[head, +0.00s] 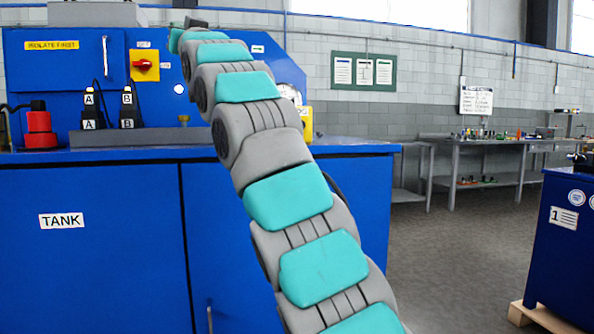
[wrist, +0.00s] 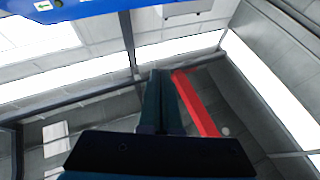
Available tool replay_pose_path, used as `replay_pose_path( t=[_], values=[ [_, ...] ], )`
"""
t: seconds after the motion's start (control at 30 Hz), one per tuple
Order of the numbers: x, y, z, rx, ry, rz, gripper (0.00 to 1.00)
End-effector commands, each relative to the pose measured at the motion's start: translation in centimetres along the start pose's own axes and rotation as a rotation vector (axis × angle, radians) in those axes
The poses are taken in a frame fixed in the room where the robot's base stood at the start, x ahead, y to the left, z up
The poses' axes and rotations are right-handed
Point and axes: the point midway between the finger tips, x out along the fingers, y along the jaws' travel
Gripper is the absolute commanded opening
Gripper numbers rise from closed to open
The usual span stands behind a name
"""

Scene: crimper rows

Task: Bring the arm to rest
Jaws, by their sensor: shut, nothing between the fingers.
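My arm (head: 290,198) stretches from the bottom right of the head view up and left, in front of the blue machine (head: 90,230). Its far end is at the top of the view, beside the machine's upper panel, and the fingers cannot be made out there. In the wrist view my gripper (wrist: 162,73) points up toward the ceiling and windows. Its two dark teal fingers are together, with nothing held between them.
On the machine's ledge stand a red cylinder (head: 39,130) and two black items marked A (head: 92,110) and B (head: 129,108). A red switch (head: 145,64) is on the panel. A workbench (head: 490,142) and a blue cabinet (head: 565,235) stand right, with open floor between.

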Motion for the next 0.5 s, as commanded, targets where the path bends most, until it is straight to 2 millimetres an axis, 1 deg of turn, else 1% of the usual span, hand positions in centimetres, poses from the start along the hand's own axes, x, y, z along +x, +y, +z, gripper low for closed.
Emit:
replay_pose_path(
  t=[0.27, 0.37, 0.5],
  values=[
    [-0.2, 3.1, 2.5, -0.025, -0.098, 0.072, 0.0],
    [-0.6, 4.8, 3.7, -0.035, -0.145, 0.108, 0.0],
    [-1.6, 7.7, 5.8, -0.048, -0.227, 0.17, 0.0]
  ],
)
